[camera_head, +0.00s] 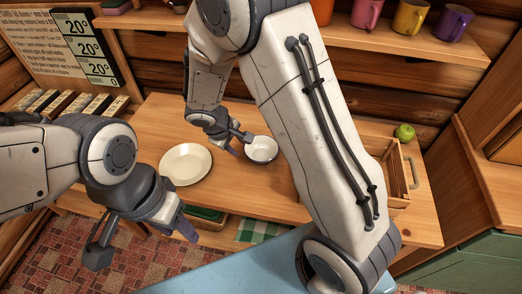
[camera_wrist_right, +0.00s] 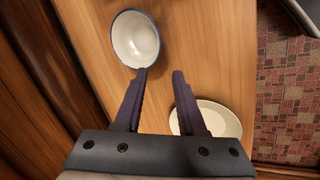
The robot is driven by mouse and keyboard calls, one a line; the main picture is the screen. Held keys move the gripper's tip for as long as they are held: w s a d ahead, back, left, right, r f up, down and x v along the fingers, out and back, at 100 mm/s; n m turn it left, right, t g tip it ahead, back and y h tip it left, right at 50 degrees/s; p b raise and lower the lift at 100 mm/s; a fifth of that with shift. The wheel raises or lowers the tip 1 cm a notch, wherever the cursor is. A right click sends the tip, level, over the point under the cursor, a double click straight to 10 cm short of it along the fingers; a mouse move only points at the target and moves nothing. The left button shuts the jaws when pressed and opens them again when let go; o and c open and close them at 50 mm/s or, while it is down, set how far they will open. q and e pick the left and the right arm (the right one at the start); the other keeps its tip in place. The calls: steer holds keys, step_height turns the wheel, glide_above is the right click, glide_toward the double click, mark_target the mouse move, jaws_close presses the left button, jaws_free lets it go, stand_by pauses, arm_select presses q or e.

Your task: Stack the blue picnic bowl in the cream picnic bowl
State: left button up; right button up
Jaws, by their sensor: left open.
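The blue picnic bowl (camera_head: 262,150), white inside with a blue rim, stands upright on the wooden table. It also shows in the right wrist view (camera_wrist_right: 135,38). The cream picnic bowl (camera_head: 186,164), wide and shallow, stands to its left, empty; it shows in the right wrist view (camera_wrist_right: 220,120), partly behind a finger. My right gripper (camera_head: 243,145) is open at the near left side of the blue bowl; in its wrist view one fingertip (camera_wrist_right: 160,72) overlaps the rim, and I cannot tell whether it touches. My left gripper (camera_head: 143,243) is open and empty in front of the table.
A wooden crate (camera_head: 398,178) stands at the table's right, partly behind my right arm, with a green apple (camera_head: 404,132) beyond it. Several mugs (camera_head: 410,16) stand on the shelf above. A row of narrow boxes (camera_head: 75,104) lies at the left. A green checked cloth (camera_head: 255,230) is below the tabletop.

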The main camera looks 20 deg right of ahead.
steer(key=x, duration=0.7)
steer(key=b+x, duration=0.1)
steer(key=x, duration=0.3)
steer(key=shift+s+d+r, duration=0.1)
steer(key=shift+d, duration=0.25)
jaws_close()
stand_by(0.9)
